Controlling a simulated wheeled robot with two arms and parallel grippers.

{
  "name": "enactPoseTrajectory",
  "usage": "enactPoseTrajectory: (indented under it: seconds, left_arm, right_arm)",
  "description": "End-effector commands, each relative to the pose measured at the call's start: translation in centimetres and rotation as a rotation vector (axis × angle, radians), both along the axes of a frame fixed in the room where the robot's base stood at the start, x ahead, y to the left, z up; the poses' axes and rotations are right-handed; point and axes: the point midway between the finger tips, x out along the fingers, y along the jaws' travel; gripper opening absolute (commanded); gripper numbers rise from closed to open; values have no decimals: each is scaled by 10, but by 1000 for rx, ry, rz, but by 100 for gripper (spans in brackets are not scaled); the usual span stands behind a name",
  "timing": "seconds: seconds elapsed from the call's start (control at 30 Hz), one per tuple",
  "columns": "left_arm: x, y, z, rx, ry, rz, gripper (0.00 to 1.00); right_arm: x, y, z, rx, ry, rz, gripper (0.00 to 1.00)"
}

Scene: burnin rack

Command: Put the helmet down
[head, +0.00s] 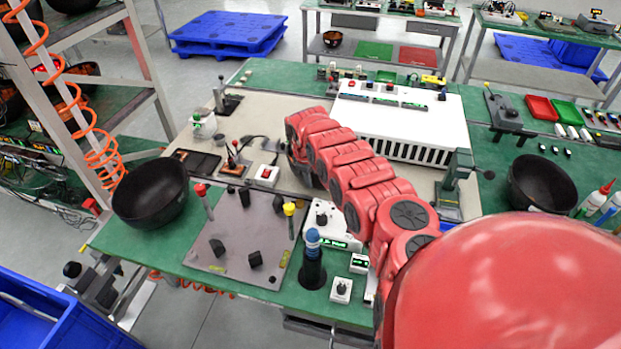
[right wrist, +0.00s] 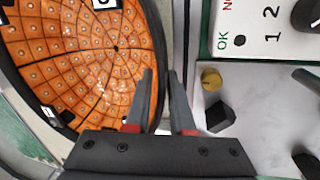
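A dark, bowl-shaped helmet (right wrist: 75,60) with an orange tiled inside and a black rim fills the left of the right wrist view. My right gripper (right wrist: 160,75) has one finger on each side of its rim, with the rim pinched between them. In the head view my red right arm reaches from the lower right to the middle of the bench. Its far end hides most of the gripper there. A dark curved shape shows behind the arm's end; I cannot tell how much of it is helmet. My left gripper is not in view.
On the green bench (head: 130,240), a black bowl (head: 150,192) stands left and another (head: 541,183) right. A grey plate (head: 235,245) carries upright knobs. A white slotted unit (head: 400,125) stands behind the arm. A shelf rack with an orange coiled hose (head: 100,150) is at left.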

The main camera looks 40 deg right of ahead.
Motion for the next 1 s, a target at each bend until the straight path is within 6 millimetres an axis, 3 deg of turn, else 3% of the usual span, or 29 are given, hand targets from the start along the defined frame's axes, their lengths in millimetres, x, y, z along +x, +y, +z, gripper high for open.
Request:
enactPoseTrajectory:
  seconds: [0.03,0.13,0.57,1.0]
  left_arm:
    - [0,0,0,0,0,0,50]
    - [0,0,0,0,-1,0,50]
    - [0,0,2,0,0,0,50]
    - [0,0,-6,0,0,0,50]
  right_arm:
    - [0,0,1,0,0,0,33]
    - [0,0,0,0,0,0,48]
    - [0,2,10,2,-2,1,48]
    - [-7,12,74,-5,-2,1,48]
